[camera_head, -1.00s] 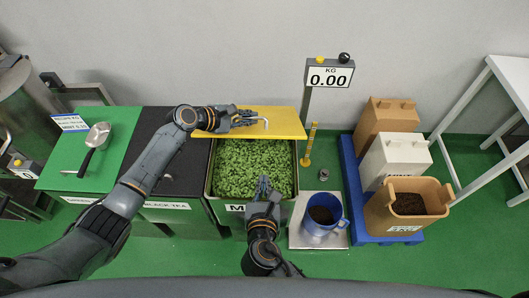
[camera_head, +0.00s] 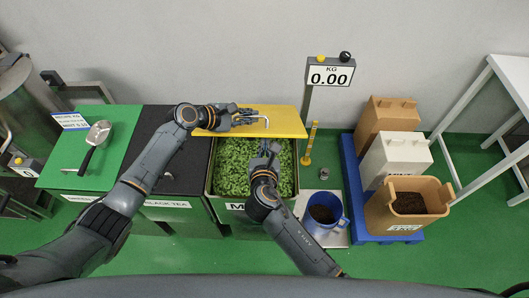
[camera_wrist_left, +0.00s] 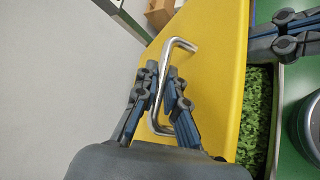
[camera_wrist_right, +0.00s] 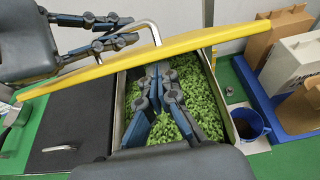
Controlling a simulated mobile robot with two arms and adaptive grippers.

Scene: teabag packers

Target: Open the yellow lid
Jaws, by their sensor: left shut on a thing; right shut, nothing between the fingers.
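The yellow lid (camera_head: 285,121) is raised and tilted at the back of a bin (camera_head: 208,183) full of green leaves (camera_head: 240,165). Its metal handle (camera_wrist_left: 182,43) shows in the left wrist view. My left gripper (camera_head: 245,117) is shut on the handle, with its fingers (camera_wrist_left: 167,85) on either side of the bar. My right gripper (camera_head: 268,150) is shut and empty above the leaves, near the lid's front edge. In the right wrist view its fingers (camera_wrist_right: 158,72) lie just under the edge of the lid (camera_wrist_right: 220,36); I cannot tell whether they touch it.
A black lid (camera_head: 180,170) and a green lid (camera_head: 115,150) with a metal scoop (camera_head: 98,133) are on the left. A blue pot (camera_head: 325,213) stands on a scale at right. Boxes (camera_head: 400,155) stand on a blue pallet (camera_head: 348,160). A scale display (camera_head: 330,76) reads 0.00.

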